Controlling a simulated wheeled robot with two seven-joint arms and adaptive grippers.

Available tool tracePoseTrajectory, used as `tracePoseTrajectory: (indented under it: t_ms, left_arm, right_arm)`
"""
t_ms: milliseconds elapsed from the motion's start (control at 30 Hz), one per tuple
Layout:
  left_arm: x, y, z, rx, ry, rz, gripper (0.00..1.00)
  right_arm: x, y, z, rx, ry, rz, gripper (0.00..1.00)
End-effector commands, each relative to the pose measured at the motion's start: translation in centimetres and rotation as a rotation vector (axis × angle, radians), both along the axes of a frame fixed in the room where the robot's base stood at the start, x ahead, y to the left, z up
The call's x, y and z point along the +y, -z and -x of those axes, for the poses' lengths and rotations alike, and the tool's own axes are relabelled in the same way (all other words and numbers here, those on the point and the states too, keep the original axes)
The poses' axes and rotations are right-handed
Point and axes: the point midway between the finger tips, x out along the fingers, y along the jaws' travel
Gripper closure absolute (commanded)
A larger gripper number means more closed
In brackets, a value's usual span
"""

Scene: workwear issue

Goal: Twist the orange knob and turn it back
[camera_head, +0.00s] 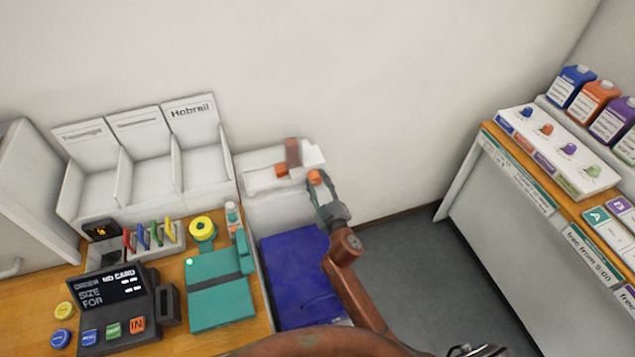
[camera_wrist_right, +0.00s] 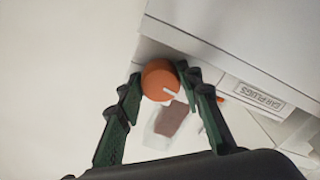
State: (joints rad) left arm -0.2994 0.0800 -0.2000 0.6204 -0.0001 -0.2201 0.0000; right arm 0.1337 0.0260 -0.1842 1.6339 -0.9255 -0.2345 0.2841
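The orange knob (camera_head: 314,177) sits on the front of a white dispenser (camera_head: 262,178) against the back wall. In the right wrist view the knob (camera_wrist_right: 160,82) is round, with a white mark pointing to the right and slightly down. My right gripper (camera_head: 322,190) is at the knob in the head view. In the right wrist view its green-black fingers (camera_wrist_right: 159,72) stand on either side of the knob, and their tips appear to touch its sides. My left gripper is not in view.
An EARPLUGS label (camera_wrist_right: 261,95) is on the dispenser. A blue bin (camera_head: 297,275) lies below it. Left are white open bins (camera_head: 150,172), a teal box (camera_head: 220,302) and a dark terminal (camera_head: 118,305). A shelf at right holds a box with coloured knobs (camera_head: 548,140) and bottles.

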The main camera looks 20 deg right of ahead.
Motion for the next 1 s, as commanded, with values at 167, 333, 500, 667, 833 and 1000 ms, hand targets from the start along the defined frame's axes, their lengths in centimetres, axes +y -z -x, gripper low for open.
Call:
tracePoseTrajectory:
  t_ms: [167, 333, 500, 667, 833, 1000]
  left_arm:
    - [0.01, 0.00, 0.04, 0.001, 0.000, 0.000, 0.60]
    - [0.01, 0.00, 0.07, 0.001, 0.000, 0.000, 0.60]
    - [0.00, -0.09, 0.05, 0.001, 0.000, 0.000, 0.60]
    - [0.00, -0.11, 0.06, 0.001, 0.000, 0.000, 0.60]
    - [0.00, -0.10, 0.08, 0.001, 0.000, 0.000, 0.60]
    - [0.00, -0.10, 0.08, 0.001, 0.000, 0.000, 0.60]
  right_arm:
    - [0.00, 0.01, 0.02, 0.000, 0.000, 0.000, 0.80]
    - [0.00, 0.01, 0.03, 0.000, 0.000, 0.000, 0.92]
    - [-0.02, -0.02, 0.03, -0.003, 0.000, 0.075, 0.92]
    - [-0.02, -0.02, 0.03, -0.005, 0.000, 0.135, 0.92]
    - [-0.03, 0.00, 0.03, -0.005, 0.000, 0.134, 0.92]
    - [-0.02, 0.01, 0.03, -0.005, 0.000, 0.134, 0.60]
